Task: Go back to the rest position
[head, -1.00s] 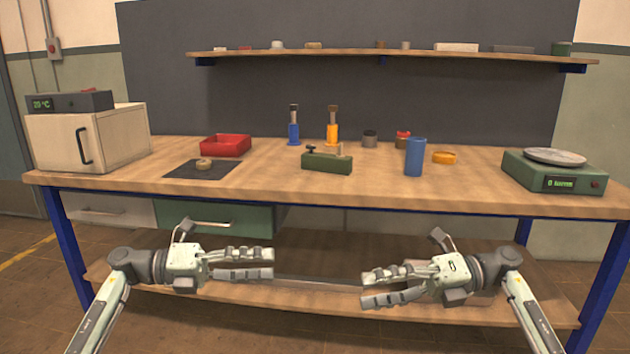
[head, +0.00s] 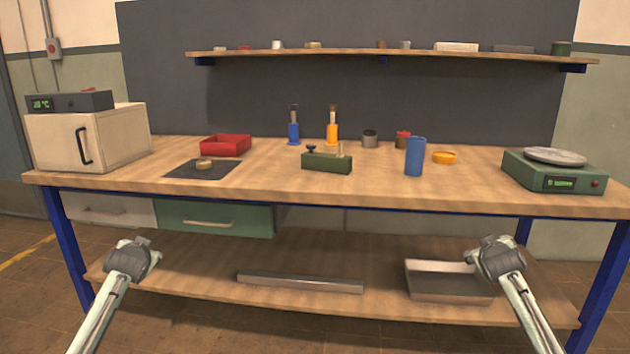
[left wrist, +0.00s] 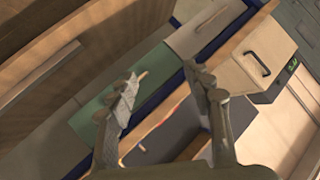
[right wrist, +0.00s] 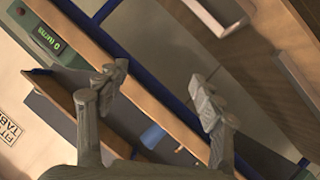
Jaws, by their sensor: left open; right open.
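My left gripper (left wrist: 160,79) is open and empty in the left wrist view, its two fingers spread apart. My right gripper (right wrist: 158,74) is open and empty in the right wrist view. In the head view both forearms end in front of the workbench (head: 390,192), below its top edge, one at left and one at right. The fingers are hidden there behind the wrists. Neither gripper touches anything that I can see.
The bench top carries a white oven (head: 85,138), a red tray (head: 226,145), a green block (head: 327,162), a blue cup (head: 415,157) and a green scale (head: 553,172). A metal bar (head: 300,283) and a metal tray (head: 450,284) lie on the lower shelf.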

